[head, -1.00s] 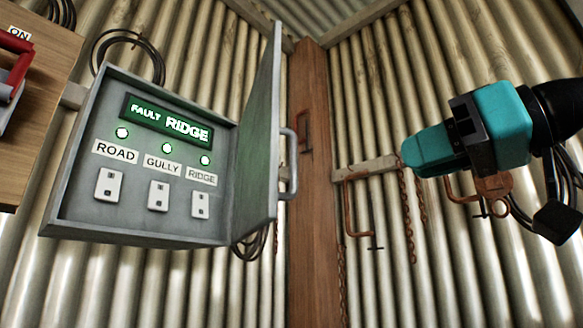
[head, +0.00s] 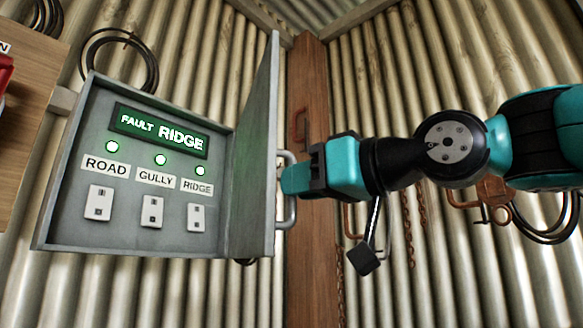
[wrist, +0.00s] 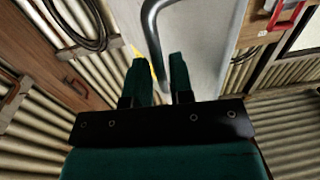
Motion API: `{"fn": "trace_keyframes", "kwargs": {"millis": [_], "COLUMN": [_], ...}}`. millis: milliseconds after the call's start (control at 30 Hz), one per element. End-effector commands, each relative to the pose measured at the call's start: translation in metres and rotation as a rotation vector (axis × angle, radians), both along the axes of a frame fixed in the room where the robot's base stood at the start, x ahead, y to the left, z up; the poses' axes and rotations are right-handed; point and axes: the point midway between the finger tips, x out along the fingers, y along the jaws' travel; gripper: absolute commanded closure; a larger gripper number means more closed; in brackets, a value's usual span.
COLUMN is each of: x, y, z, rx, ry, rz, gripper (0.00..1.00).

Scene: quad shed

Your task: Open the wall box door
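The grey wall box (head: 70,200) is on the left in the head view. Its door (head: 255,150) stands wide open, swung out from the box's right side, and shows nearly edge-on. The metal handle (head: 291,215) is on the door's outer face, partly hidden by my gripper (head: 288,180), which is at it. In the wrist view, the handle (wrist: 153,35) runs down between the two separated fingers of my gripper (wrist: 160,75). The fingers look open around it; contact is unclear. The door's pale outer face (wrist: 205,40) lies beyond.
Inside the box are a green "FAULT RIDGE" display (head: 160,130), lit green lamps and several white switches (head: 152,211). A wooden post (head: 312,250) stands behind my gripper. Clamps and chains hang on the right wall. A wooden board (head: 30,100) is at far left.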

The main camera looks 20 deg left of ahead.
Motion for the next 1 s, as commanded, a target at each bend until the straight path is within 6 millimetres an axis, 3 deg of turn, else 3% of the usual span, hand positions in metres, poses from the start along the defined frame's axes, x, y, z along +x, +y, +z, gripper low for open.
{"fn": "trace_keyframes", "kwargs": {"millis": [200, 467, 600, 1000], "x": [0.005, 0.006, 0.006, 0.004], "y": [0.017, 0.018, 0.018, 0.011], "z": [0.001, 0.000, 0.000, -0.001], "rx": [-0.001, 0.000, 0.000, 0.001], "ry": [0.000, 0.000, 0.000, -0.001], "rz": [0.000, -0.001, -0.001, 0.001], "gripper": [0.79, 0.79, 1.00, 1.00]}}
